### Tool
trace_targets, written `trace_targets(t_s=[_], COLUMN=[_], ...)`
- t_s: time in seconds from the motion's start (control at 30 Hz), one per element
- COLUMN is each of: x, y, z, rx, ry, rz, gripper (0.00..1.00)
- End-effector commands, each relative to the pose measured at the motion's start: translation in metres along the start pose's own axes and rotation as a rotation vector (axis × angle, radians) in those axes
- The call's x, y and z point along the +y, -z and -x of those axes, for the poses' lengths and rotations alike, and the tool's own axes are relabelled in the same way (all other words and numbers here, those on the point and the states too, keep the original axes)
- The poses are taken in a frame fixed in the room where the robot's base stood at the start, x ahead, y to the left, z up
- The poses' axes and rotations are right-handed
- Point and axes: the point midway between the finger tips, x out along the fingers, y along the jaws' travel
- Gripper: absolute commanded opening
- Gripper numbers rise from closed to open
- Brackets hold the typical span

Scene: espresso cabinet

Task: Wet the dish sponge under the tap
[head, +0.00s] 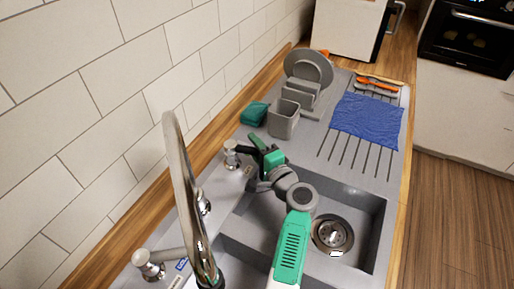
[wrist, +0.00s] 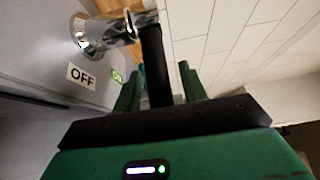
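A teal block (head: 254,113), which looks like the dish sponge, lies on the counter by the wall, beside a grey caddy. The tall curved chrome tap spout (head: 183,180) rises in the foreground; I cannot see any water. My gripper (head: 263,146) is beside a chrome tap valve (head: 232,154), well apart from the teal block. In the wrist view this valve (wrist: 95,35) has a black lever (wrist: 156,65) that runs between my two green fingers (wrist: 160,88). The fingers look open, with a gap beside the lever. An OFF label (wrist: 82,76) and a green label (wrist: 117,76) are near the valve.
The sink basin with its drain (head: 332,235) lies right of my arm. The grey caddy (head: 284,119), a plate rack (head: 308,72) and a blue cloth (head: 367,120) stand behind on the drainboard. A second chrome valve (head: 150,268) is at the front left.

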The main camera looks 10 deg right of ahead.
Motion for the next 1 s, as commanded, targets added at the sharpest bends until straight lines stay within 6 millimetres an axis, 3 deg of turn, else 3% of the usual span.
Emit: trace_targets(t_s=[0.23,0.5,0.63,1.0], x=[-0.001,-0.002,-0.001,0.000], y=[0.000,0.000,0.000,0.000], z=[0.005,0.057,0.073,0.078], rx=[0.001,0.002,0.001,0.000], ry=[0.001,-0.001,-0.001,0.001], rz=[0.001,0.001,0.001,0.000], gripper=[0.42,0.42,0.42,0.42])
